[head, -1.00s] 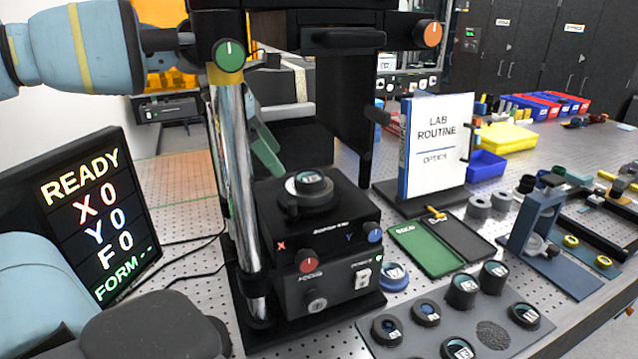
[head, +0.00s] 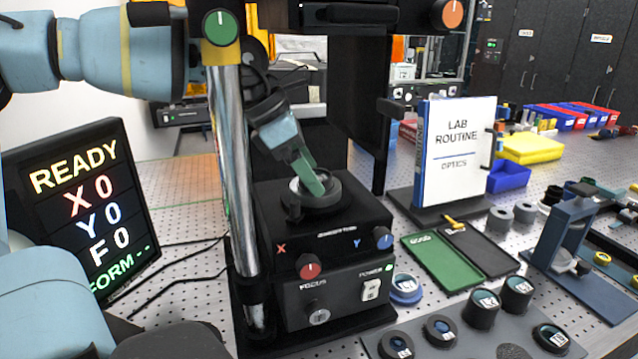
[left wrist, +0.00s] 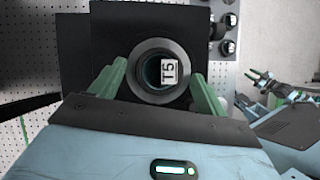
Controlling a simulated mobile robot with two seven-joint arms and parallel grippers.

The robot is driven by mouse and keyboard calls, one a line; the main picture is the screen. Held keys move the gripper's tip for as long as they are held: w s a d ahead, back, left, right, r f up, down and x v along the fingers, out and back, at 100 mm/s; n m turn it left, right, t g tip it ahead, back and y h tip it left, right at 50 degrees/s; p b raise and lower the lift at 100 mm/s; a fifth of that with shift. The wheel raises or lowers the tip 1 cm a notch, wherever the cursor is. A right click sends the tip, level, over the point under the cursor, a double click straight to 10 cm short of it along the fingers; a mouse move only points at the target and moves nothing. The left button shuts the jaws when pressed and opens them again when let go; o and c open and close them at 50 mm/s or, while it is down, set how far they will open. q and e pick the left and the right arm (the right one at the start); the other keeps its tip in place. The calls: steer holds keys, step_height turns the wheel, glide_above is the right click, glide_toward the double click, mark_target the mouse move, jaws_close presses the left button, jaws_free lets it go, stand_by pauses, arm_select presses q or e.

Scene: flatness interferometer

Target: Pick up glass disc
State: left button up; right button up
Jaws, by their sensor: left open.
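A glass disc (left wrist: 156,72) labelled T5 sits in a dark round mount (left wrist: 140,77) on the black interferometer stage. In the head view the stage's round holder (head: 322,203) shows, but my gripper's finger hides most of the disc. My left gripper (head: 318,189) reaches down over the stage from behind the chrome column. In the left wrist view the green fingers of my left gripper (left wrist: 161,88) are apart, one on each side of the mount. I cannot tell whether they touch it.
A chrome column (head: 232,165) stands left of the stage. A readout screen (head: 85,205) shows READY. A green GOOD tray (head: 440,262), a blue stand (head: 575,240) and a grey rack (head: 470,340) with several labelled discs lie to the right. A binder (head: 462,150) stands behind.

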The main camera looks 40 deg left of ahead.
arm_select(q)
steer(key=shift+r, duration=0.1)
steer(key=shift+c, duration=1.5)
steer(key=c, duration=0.8)
steer(key=shift+o, duration=0.2)
steer(key=shift+r, duration=0.1)
